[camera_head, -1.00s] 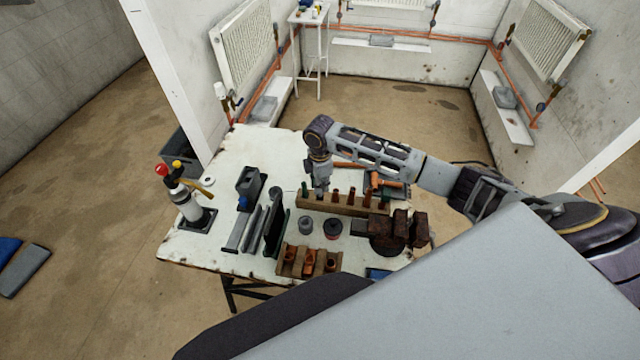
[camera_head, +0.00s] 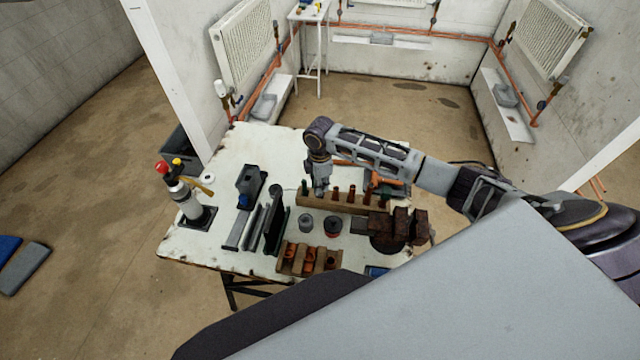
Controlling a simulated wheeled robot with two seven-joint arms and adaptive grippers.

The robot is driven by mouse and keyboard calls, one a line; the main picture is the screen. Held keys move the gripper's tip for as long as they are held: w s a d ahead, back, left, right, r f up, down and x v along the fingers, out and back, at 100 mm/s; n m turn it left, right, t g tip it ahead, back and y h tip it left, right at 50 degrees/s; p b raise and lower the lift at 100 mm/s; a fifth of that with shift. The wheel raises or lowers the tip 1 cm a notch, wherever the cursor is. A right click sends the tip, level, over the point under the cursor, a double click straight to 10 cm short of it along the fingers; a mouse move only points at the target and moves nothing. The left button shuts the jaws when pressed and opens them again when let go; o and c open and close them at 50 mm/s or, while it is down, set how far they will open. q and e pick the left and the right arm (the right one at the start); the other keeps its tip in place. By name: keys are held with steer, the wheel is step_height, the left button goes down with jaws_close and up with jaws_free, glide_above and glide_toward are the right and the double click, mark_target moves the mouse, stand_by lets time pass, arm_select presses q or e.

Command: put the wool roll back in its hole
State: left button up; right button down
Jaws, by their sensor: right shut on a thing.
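My right gripper (camera_head: 320,190) points down over the left part of a wooden rack (camera_head: 357,209) on the white bench. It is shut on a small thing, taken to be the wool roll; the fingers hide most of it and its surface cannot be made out. The gripper is at a gap in the row, between a green-topped piece (camera_head: 304,187) and a brown piece (camera_head: 335,191). Whether the roll is in the hole or just above it cannot be told. My left gripper is not in view.
Two small round tins (camera_head: 332,226) stand in front of the rack. A brown vise (camera_head: 398,230) is at the right, a block with copper fittings (camera_head: 307,259) at the front, and dark upright plates (camera_head: 265,228) and a torch bottle (camera_head: 187,198) to the left.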

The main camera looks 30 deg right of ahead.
mark_target(320, 196)
steer(key=shift+f+b, duration=0.45)
steer(key=shift+f, duration=0.85)
steer(key=shift+f, duration=0.45)
steer(key=c, duration=1.3)
jaws_free()
steer(key=shift+c, duration=0.2)
steer(key=shift+r, duration=0.15)
steer(key=shift+r+p, duration=0.5)
steer(key=shift+r, duration=2.85)
